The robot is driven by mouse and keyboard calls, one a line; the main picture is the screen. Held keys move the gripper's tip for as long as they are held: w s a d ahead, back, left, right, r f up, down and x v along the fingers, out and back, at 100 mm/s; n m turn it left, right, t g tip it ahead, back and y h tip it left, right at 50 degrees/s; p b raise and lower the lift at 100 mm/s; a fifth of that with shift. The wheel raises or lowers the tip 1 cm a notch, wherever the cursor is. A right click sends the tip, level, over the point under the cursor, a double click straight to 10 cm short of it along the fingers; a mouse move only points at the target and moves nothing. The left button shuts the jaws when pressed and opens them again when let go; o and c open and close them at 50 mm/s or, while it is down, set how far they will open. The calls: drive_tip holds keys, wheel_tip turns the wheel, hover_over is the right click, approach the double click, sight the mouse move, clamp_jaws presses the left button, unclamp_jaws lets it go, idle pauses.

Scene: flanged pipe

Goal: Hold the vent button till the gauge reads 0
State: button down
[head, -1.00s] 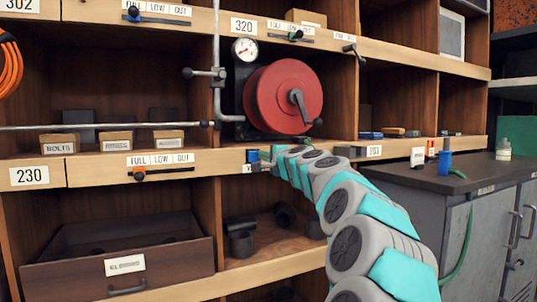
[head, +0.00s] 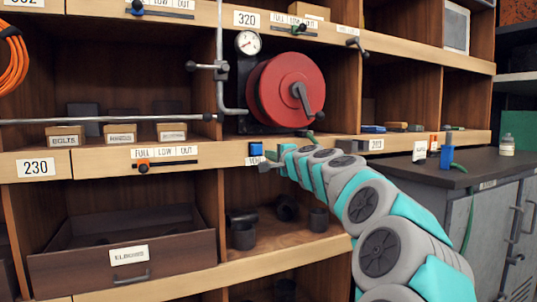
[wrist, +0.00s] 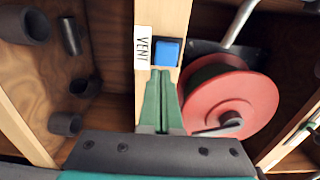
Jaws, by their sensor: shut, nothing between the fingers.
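The vent button (head: 256,149) is a blue square on the shelf edge below the red reel. In the wrist view the blue button (wrist: 168,52) sits beside a white VENT label (wrist: 143,47). My gripper (head: 268,164) is at the shelf edge just below and right of the button. In the wrist view my green gripper fingers (wrist: 161,72) are shut together and empty, their tips just short of the button's near edge. I cannot tell whether they touch the shelf edge. The round white gauge (head: 248,42) hangs above the reel; its reading is too small to tell.
The red reel (head: 285,90) with a dark crank stands in the bay above the button. A grey pipe (head: 221,70) with a valve handle runs left of it. Dark pipe fittings (head: 243,235) lie in the bay below. A workbench (head: 430,172) stands at the right.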

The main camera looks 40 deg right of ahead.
drive_tip(key=d+v, duration=0.1)
drive_tip(key=v, duration=0.7)
drive_tip(key=shift+s, duration=0.55)
drive_tip(key=shift+f, duration=0.1)
